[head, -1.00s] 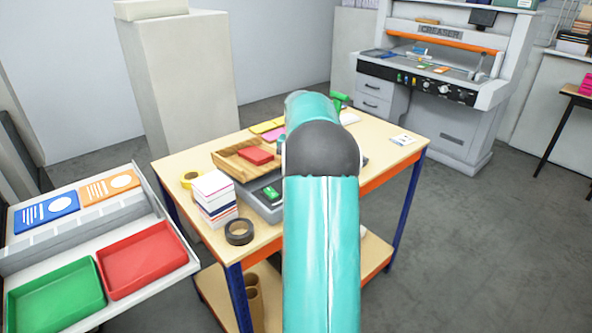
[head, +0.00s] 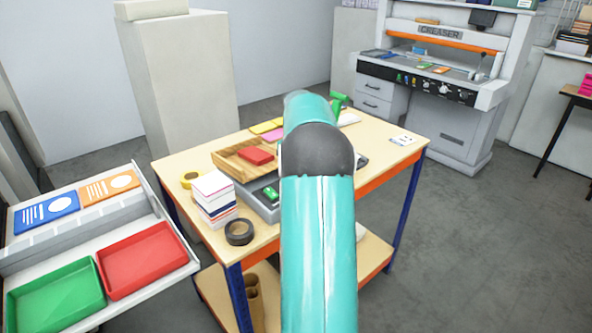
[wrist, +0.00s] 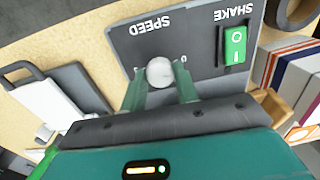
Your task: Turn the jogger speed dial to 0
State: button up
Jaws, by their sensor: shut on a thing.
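The jogger (head: 262,205) sits on the wooden-topped table, mostly hidden behind my arm in the head view. In the wrist view its grey panel (wrist: 200,22) shows upside down, with the words SPEED and SHAKE. The pale round speed dial (wrist: 159,72) is between the two green fingers of my gripper (wrist: 160,82), which is shut on it. A 0 mark shows to the right of the dial and another, partly hidden mark to its left. I cannot tell where the dial points. A green rocker switch (wrist: 235,45) is under SHAKE. The head view hides my fingers.
A creaser machine (head: 440,60) stands behind.

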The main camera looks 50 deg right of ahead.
jog(key=shift+n, duration=0.8)
jog(key=o, duration=1)
jog(key=shift+c, duration=0.2)
notch_tip(320, 180, up, 14)
jog(key=shift+d, duration=0.3)
jog(key=shift+f, duration=0.15)
